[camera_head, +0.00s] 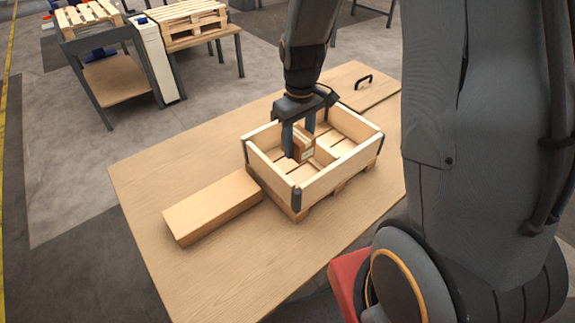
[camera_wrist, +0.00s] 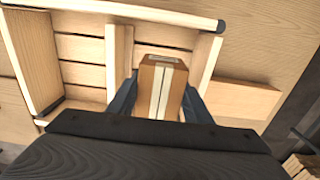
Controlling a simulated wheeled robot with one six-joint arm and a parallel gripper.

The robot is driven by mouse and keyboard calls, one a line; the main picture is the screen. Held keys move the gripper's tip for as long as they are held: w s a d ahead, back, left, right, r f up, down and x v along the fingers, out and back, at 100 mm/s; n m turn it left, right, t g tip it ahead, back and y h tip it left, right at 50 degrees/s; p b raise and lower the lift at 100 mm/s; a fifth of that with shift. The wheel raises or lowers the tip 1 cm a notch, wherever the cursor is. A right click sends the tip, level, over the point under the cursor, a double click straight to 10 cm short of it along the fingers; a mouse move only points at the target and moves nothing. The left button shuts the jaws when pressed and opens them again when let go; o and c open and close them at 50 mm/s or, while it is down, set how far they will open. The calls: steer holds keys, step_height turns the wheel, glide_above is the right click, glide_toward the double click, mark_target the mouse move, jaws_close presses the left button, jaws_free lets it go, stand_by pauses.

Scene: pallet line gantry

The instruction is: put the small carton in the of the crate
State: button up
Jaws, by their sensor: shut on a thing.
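The small carton (camera_head: 304,147) is a brown box with a pale label. My gripper (camera_head: 299,140) is shut on it, one finger on each side. In the head view the carton is within the outline of the wooden crate (camera_head: 335,188), partly hidden by a finger. In the wrist view the carton (camera_wrist: 162,85) is between the fingers, over the compartment to the right of the divider (camera_wrist: 119,65). I cannot tell whether it touches the crate floor. The other compartment looks empty.
The crate stands on a wooden table (camera_head: 150,180). A long wooden block (camera_head: 212,206) lies close to its left side. A board with a black handle (camera_head: 363,82) is behind it. Tables with pallets (camera_head: 187,20) stand farther back.

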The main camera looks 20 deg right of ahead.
mark_target(297, 177)
steer(key=shift+w+d+f+p, duration=0.1)
steer(key=shift+f+p, duration=0.7)
steer(key=shift+f, duration=4.35)
steer(key=o, duration=1.3)
steer(key=shift+f, duration=0.1)
step_height(297, 177, up, 11)
steer(key=shift+r+b, duration=0.15)
steer(key=shift+b, duration=0.85)
steer(key=shift+r, duration=0.55)
steer(key=s+r+m, duration=0.1)
steer(key=s, duration=0.3)
steer(key=s+r+m, duration=0.2)
steer(key=s, duration=0.2)
steer(key=s+r+m, duration=0.1)
steer(key=s, duration=0.3)
steer(key=shift+s+a+r+t, duration=0.2)
steer(key=shift+a+t, duration=0.1)
steer(key=shift+t, duration=0.1)
